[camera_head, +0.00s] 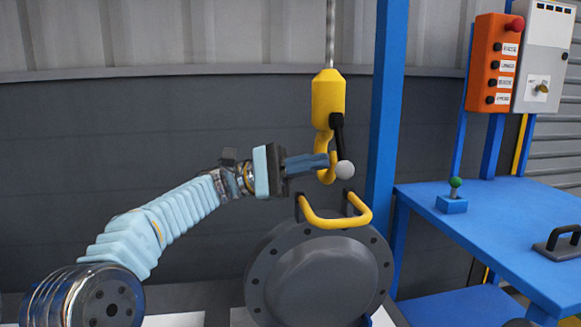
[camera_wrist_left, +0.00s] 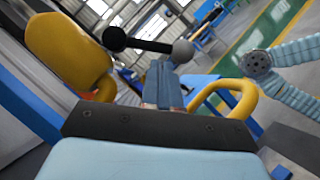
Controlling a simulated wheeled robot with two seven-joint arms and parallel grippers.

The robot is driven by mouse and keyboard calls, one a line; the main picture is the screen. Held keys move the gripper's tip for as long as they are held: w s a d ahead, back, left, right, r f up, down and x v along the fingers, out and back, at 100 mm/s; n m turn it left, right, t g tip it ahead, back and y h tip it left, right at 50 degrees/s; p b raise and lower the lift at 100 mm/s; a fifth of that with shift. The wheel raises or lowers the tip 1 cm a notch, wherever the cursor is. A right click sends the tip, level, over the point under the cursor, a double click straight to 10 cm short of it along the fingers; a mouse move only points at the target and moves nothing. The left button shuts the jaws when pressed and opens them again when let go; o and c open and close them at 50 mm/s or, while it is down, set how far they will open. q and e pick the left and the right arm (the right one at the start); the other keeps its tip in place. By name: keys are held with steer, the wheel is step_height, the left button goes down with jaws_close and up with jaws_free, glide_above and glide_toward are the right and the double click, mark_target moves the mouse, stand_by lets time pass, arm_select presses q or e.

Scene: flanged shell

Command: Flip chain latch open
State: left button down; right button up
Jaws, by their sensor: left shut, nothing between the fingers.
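A yellow hook block (camera_head: 327,98) hangs from a chain (camera_head: 330,35) above the grey flanged shell (camera_head: 318,275). Its black latch lever (camera_head: 338,133) points down and ends in a grey ball knob (camera_head: 344,170). The lever (camera_wrist_left: 143,45) and hook block (camera_wrist_left: 68,55) also show in the left wrist view. My left gripper (camera_head: 325,161) is shut and empty, with its fingertips at the hook beside the knob. In the wrist view the fingers (camera_wrist_left: 165,75) are just below the knob (camera_wrist_left: 183,51); I cannot tell if they touch. My right gripper is not in view in the head view.
A yellow handle (camera_head: 335,222) stands on top of the shell, just below my left gripper. A blue post (camera_head: 388,100) rises close to the right of the hook. A blue table (camera_head: 500,225) with a green-knobbed lever (camera_head: 454,190) is at the right.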

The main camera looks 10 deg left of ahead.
arm_select(q)
steer(key=shift+x, duration=0.9)
steer(key=shift+s+d+n+t+h, duration=0.1)
steer(key=shift+s+n+t+h, duration=0.4)
steer(key=shift+n, duration=0.5)
steer(key=s+r+n+t, duration=0.2)
steer(key=n+t, duration=0.5)
steer(key=n, duration=0.3)
steer(key=s+d+r+n+t, duration=0.1)
steer(key=s+r+n+t, duration=0.1)
steer(key=n+t, duration=0.5)
steer(key=r+n, duration=0.1)
steer(key=n, duration=0.3)
steer(key=shift+s+d+r+b, duration=0.25)
steer(key=shift+s+d+b, duration=0.05)
steer(key=shift+s+b, duration=0.1)
steer(key=shift+r, duration=0.15)
